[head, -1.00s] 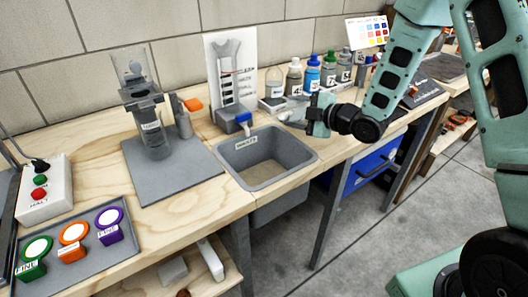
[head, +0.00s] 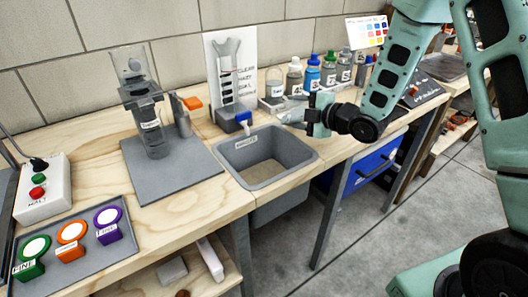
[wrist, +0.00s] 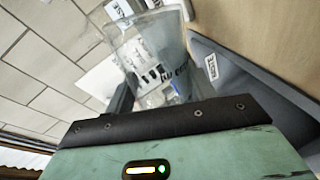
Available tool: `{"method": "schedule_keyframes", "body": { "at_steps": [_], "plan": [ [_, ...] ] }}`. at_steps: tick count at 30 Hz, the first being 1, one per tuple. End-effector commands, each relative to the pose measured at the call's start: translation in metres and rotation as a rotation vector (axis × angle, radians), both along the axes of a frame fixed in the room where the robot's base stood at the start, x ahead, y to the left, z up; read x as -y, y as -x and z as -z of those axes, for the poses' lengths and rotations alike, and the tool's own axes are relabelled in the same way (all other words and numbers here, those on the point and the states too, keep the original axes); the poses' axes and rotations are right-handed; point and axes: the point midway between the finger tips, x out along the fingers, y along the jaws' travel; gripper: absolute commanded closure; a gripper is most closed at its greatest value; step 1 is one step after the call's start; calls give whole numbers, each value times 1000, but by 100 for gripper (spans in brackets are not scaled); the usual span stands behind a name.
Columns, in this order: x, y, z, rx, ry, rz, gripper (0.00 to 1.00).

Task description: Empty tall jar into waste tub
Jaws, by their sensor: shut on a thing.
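My gripper (head: 310,114) is shut on a clear jar (head: 292,116), beyond the right rear corner of the waste tub. In the head view the jar is small and partly hidden by my gripper, and it seems to lie over toward the left. In the wrist view the see-through jar (wrist: 152,52) stands out past my gripper, with dark lettering on its side. What is inside it I cannot tell. The grey waste tub (head: 300,150) is sunk into the bench and has a white label on its rim. It also shows at the right of the wrist view (wrist: 235,75).
Several labelled bottles (head: 312,72) stand behind my gripper against the wall. A clear column on a grey stand (head: 185,172) is left of the tub. A small blue-tapped grey block (head: 235,121) sits behind the tub.

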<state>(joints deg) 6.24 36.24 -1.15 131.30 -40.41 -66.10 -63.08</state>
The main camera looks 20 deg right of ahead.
Motion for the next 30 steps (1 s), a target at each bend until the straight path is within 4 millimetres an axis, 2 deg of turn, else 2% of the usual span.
{"method": "schedule_keyframes", "body": {
  "at_steps": [30],
  "plan": [
    [-14,6,2,59,120,-1,74]
  ]
}}
